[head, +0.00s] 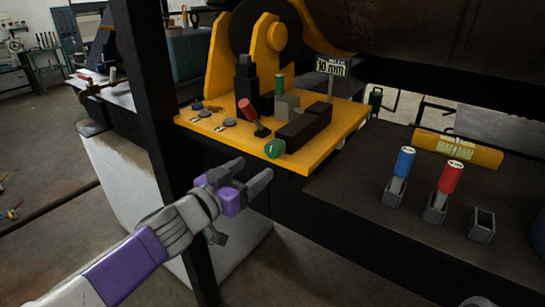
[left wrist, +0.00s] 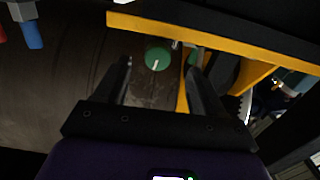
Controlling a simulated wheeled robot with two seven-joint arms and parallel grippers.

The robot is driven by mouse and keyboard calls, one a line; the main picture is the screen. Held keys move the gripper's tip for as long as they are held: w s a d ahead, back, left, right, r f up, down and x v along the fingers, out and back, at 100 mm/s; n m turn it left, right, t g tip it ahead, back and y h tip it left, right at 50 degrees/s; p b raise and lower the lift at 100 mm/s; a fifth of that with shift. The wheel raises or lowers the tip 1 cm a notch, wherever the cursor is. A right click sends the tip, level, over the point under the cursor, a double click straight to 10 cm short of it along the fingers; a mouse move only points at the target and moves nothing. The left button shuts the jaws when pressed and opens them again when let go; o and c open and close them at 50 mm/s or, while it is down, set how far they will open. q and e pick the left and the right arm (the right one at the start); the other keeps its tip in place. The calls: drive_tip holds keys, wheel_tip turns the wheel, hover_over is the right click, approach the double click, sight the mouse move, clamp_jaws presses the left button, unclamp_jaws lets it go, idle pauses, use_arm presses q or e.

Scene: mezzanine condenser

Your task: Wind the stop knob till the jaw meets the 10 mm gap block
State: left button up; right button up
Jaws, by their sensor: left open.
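The green stop knob (head: 275,148) sits at the front edge of the yellow fixture plate (head: 330,139). In the left wrist view the knob (left wrist: 157,58) shows a white mark and appears between the fingertips. My left gripper (head: 255,168) is open and empty, a little in front of and below the knob, apparently not touching it. A grey block (head: 287,105), perhaps the gap block, sits behind a dark slide-like block (head: 303,126), perhaps the jaw. I cannot tell whether they touch. A "10 mm" sign (head: 331,66) stands behind.
A red-handled lever (head: 247,109) and a green-topped post (head: 279,84) stand on the plate. Blue (head: 405,161) and red (head: 451,177) handled pieces sit in holders on the dark bench at right. A dark upright post (head: 150,110) stands left of the fixture.

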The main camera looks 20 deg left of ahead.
sight(271, 152)
use_arm(q)
drive_tip(key=b+x, duration=0.1)
drive_tip(key=x, duration=0.2)
drive_tip(key=b+x, duration=0.1)
drive_tip(key=x, duration=0.1)
drive_tip(key=shift+w+d+r+b, duration=0.1)
drive_tip(key=shift+w+r+b, duration=0.05)
drive_tip(key=shift+r+b, duration=0.2)
drive_tip(key=shift+x, duration=0.85)
drive_tip(key=shift+r, duration=0.2)
drive_tip(key=c, duration=1.1)
drive_tip(key=shift+o, duration=0.2)
drive_tip(key=shift+m, duration=0.3)
